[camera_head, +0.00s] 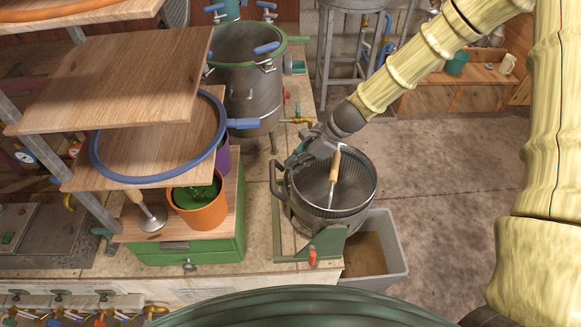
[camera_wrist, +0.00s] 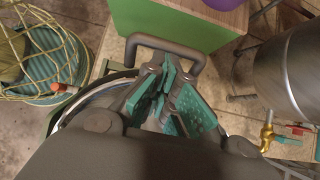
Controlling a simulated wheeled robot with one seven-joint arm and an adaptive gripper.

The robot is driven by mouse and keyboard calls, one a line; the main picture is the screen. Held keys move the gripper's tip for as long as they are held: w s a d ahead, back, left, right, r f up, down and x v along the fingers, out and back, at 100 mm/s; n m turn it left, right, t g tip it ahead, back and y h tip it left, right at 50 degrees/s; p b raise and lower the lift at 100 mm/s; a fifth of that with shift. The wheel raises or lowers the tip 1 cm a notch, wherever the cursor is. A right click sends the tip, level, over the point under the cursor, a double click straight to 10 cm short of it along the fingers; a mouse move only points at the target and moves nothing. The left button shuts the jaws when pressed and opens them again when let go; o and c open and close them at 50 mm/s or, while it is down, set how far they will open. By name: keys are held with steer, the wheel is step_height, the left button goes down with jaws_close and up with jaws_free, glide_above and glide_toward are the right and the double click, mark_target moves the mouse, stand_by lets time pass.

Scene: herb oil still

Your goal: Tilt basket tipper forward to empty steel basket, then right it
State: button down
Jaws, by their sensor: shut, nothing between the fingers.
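The steel basket (camera_head: 352,190) sits upright, mouth up, in the basket tipper with its green bracket (camera_head: 326,245) at the bench's right edge. A wooden-handled tool (camera_head: 335,166) shows over its mouth. My gripper (camera_head: 296,160) is at the basket's back left rim. In the wrist view its teal fingertips (camera_wrist: 166,78) are shut and empty, close to a dark loop handle (camera_wrist: 165,42) on the basket's side. I cannot tell whether they touch it. My gripper hides part of the rim, which also shows in the wrist view (camera_wrist: 88,92).
A grey bin (camera_head: 397,257) stands on the floor below and right of the basket. A green box (camera_head: 215,250) with an orange pot (camera_head: 199,208) is left of it. A large steel pot (camera_head: 245,75) stands behind. Open floor lies to the right.

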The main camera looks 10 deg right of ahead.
steer(key=b+v, duration=0.1)
steer(key=v, duration=0.6)
steer(key=shift+r+b, duration=0.3)
steer(key=shift+r, duration=0.3)
steer(key=shift+a, duration=0.15)
